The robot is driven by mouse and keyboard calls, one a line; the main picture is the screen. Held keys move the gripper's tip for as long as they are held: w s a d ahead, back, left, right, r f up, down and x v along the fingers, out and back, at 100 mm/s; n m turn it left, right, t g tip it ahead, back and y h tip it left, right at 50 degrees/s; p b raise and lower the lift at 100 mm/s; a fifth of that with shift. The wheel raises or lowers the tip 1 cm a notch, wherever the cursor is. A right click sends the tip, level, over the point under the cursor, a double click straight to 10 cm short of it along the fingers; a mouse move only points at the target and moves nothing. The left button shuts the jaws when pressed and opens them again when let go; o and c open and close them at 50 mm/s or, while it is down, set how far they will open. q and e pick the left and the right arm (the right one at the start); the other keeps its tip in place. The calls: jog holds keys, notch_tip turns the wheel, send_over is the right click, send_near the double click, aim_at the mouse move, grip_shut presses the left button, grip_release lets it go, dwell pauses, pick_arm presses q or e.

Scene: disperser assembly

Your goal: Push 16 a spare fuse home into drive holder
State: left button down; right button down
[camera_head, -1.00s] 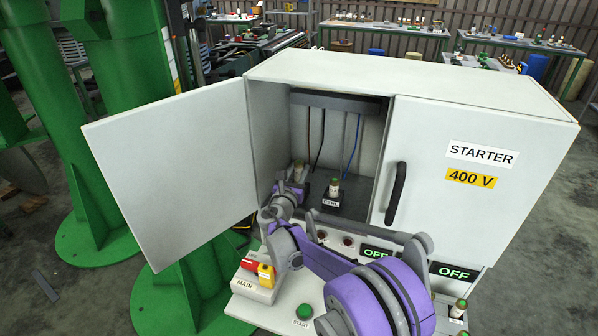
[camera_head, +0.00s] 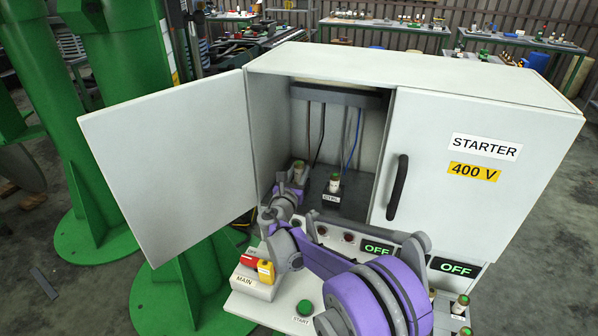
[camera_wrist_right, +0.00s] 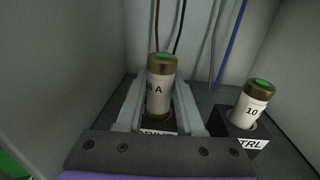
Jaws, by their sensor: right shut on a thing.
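My right gripper (camera_head: 292,188) reaches into the open left bay of the cabinet. It is shut on a spare fuse, a pale cylinder with brass end caps and a green top (camera_head: 298,168). In the right wrist view the fuse (camera_wrist_right: 160,88) stands upright between the two grey fingers (camera_wrist_right: 159,105), with a letter A on its side. Its lower end is at a dark holder (camera_wrist_right: 157,125) whose label is mostly hidden. I cannot tell how deep the fuse sits. My left gripper is not in view.
Right of it, a fuse marked 10 (camera_wrist_right: 253,105) stands in the CTRL holder (camera_wrist_right: 245,140). The open door (camera_head: 170,160) and the closed STARTER door (camera_head: 480,180) flank the bay. Wires (camera_head: 352,140) hang at the back. The MAIN switch (camera_head: 262,285) is in front.

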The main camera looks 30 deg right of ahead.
jog(key=shift+f+b, duration=0.5)
jog(key=shift+f, duration=0.3)
jog(key=shift+c, duration=2.3)
grip_release()
jog(key=v, duration=1)
jog(key=shift+s+a, duration=0.25)
jog(key=shift+r, duration=0.1)
